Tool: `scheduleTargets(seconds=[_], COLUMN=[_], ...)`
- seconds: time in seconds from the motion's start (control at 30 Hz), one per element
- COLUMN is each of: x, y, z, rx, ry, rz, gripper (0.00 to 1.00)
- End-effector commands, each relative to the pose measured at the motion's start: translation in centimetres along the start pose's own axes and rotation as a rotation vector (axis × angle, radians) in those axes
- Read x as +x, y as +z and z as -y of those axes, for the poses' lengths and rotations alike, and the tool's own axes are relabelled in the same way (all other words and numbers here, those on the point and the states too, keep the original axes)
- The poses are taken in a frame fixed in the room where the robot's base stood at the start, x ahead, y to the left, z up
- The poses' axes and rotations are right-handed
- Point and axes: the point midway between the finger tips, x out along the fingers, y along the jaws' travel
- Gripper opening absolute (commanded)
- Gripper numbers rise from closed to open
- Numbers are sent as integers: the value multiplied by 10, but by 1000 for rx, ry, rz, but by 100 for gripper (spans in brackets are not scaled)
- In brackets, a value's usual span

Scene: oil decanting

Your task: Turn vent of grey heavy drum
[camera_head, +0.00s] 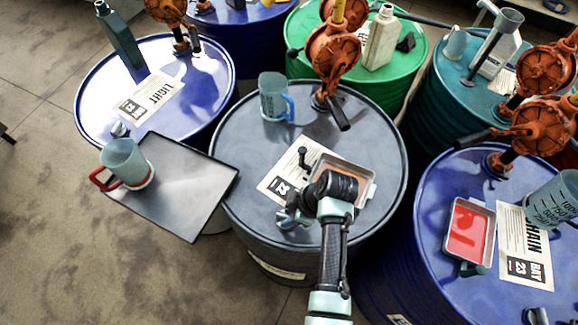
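The grey drum (235,150) stands in the middle, its top facing me. A silvery fitting, which looks like its vent (284,220), is near the front left rim of the top. My arm reaches in from the bottom, and my gripper (296,207) is at the wrist's left side, close to the vent. My wrist and the small, dark shapes there hide the fingertips. I cannot tell whether they touch the vent or how far apart they are.
On the grey drum are a paper label (284,175), a shallow tray (364,190) partly behind my wrist, a blue-handled jug (273,97) and an orange pump (334,50). A dark plate (190,195) bearing a red-handled jug (123,160) adjoins the left. Other drums crowd around; the floor at lower left is clear.

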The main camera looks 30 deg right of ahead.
Motion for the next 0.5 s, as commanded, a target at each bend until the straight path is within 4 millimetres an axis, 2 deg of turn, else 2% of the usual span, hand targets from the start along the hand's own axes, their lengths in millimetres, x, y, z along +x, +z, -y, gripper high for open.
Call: scheduleTargets(seconds=[0.03,0.07,0.1,0.37,0.5], x=[0,0,0,-1,-9], y=[0,0,0,-1,-1], z=[0,0,0,0,-1], rx=[1,1,1,1,1], ry=[0,0,0,1,3], rz=[-1,-1,-1,-2,-3], gripper=[43,49,50,50,50])
